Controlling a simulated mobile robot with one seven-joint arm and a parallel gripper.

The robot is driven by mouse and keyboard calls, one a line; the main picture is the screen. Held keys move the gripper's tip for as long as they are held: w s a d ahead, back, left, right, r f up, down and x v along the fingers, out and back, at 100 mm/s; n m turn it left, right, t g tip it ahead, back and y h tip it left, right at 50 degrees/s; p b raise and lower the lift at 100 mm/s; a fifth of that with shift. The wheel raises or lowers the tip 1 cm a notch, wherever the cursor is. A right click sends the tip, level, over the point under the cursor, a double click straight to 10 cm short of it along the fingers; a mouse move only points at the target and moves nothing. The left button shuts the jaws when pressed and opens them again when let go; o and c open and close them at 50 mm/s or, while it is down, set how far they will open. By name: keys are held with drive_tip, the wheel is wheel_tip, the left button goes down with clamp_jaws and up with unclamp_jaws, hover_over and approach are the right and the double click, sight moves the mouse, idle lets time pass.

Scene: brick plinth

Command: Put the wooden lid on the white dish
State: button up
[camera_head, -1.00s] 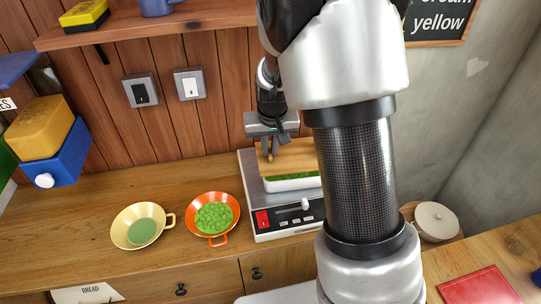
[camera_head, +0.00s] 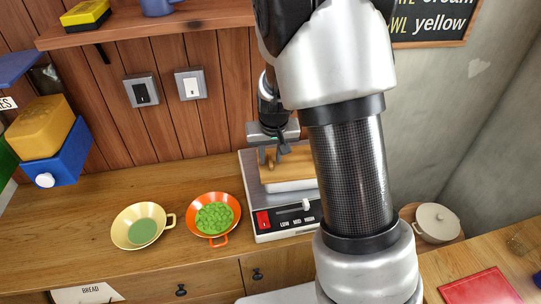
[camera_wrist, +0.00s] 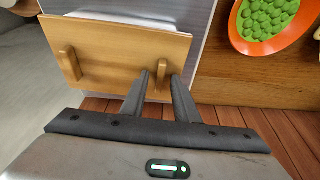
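The wooden lid (camera_head: 298,162) lies over the white dish (camera_head: 290,185), which stands on the scale-like appliance at the back of the counter. In the wrist view the lid (camera_wrist: 110,50) has two peg-like handles, and part of the white dish (camera_wrist: 140,14) shows past its top edge. My gripper (camera_head: 273,161) is low at the lid's left end. In the wrist view its fingers (camera_wrist: 161,77) stand apart on either side of the right-hand handle, with small gaps. The dish's inside is hidden by the lid. My arm hides the right ends of lid and dish.
The appliance (camera_head: 262,235) has a red switch and a knob in front. An orange pan of green pieces (camera_head: 213,217) and a yellow pan (camera_head: 140,227) stand to its left. A shelf (camera_head: 150,27) hangs above.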

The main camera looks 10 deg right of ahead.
drive_tip(key=v, duration=1.2)
drive_tip(key=s+r+t, duration=0.1)
drive_tip(key=s+r, duration=0.4)
drive_tip(key=s, duration=0.6)
drive_tip(key=s+r+t, duration=0.1)
drive_tip(key=s+r, duration=0.5)
drive_tip(key=s, duration=0.5)
drive_tip(key=shift+s+r+n+p, duration=0.2)
drive_tip(key=shift+s+n+p, duration=0.05)
drive_tip(key=shift+n+p, duration=0.15)
drive_tip(key=shift+d, duration=0.15)
